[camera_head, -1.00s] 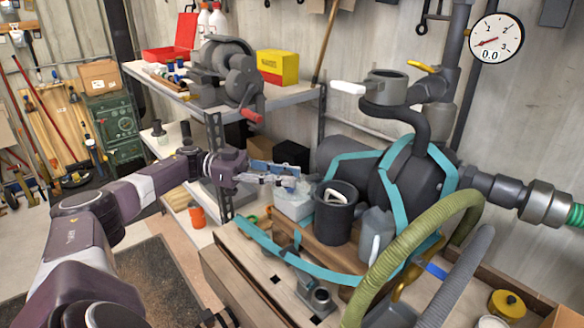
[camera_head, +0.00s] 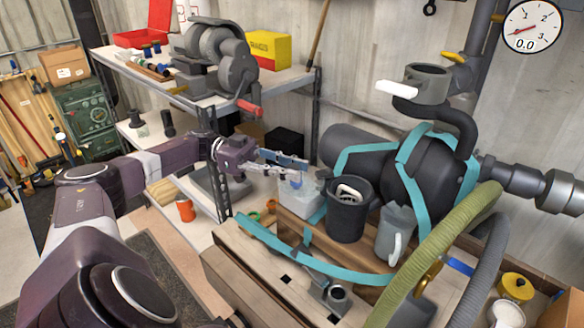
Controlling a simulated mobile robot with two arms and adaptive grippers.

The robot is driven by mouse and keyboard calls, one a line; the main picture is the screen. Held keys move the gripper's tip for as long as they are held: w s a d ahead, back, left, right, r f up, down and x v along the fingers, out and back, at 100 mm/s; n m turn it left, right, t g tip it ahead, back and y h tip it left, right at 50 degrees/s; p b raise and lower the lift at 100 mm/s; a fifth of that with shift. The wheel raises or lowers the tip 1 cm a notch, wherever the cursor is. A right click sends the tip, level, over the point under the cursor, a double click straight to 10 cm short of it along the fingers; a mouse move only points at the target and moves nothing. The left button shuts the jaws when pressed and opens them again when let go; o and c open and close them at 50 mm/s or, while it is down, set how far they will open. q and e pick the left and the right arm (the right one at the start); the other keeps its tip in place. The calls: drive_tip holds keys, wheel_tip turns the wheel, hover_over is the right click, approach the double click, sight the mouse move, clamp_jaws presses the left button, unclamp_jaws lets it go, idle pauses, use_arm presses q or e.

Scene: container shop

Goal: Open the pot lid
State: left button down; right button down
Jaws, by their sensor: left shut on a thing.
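A small clear pot (camera_head: 297,196) stands on the bench beside the dark mug-like canister, in the middle of the view. My left gripper (camera_head: 305,169) reaches in from the left at the height of its top. Its fingers are shut on what looks like the pot's lid; the lid's outline is hard to make out, and I cannot tell whether it is apart from the pot. My right gripper is not in view.
A dark canister (camera_head: 346,222) and a grey jug (camera_head: 393,238) stand just right of the pot. A large black machine with teal bands (camera_head: 437,180) is behind them. A shelf with a yellow box (camera_head: 267,50) stands at the back left. Thick hoses (camera_head: 440,250) fill the right.

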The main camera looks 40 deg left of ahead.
use_arm(q)
drive_tip(key=c, duration=1.7)
unclamp_jaws()
drive_tip(key=shift+o, duration=0.2)
drive_tip(key=v, duration=0.7)
drive_tip(key=shift+a, duration=0.2)
